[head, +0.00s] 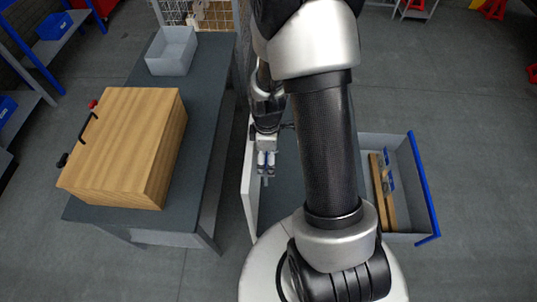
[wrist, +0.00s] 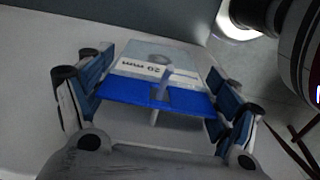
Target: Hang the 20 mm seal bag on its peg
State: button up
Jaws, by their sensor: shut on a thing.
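The 20 mm seal bag (wrist: 153,62) shows in the wrist view as a clear, pale bag with a "20 mm" label and a blue header strip (wrist: 130,93). My gripper (wrist: 160,107) is shut on it, with blue-padded fingers at its left and right sides. The label reads upside down. A thin light grey rod shows at the middle of the header; I cannot tell whether it passes through the header or only lies across it. In the head view my gripper (head: 266,165) points down beside a white upright panel (head: 249,185). The bag is too small to make out there.
An open grey drawer with a blue edge (head: 424,190) at right holds wooden strips (head: 384,195). A dark bench (head: 205,105) at left bears a wooden box (head: 125,145) and a grey bin (head: 171,52). My arm hides part of the middle.

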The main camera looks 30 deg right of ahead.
dwell(0.4)
jog(key=o, duration=0.9)
notch_tip(320, 180, up, 12)
jog(key=shift+r, duration=0.1)
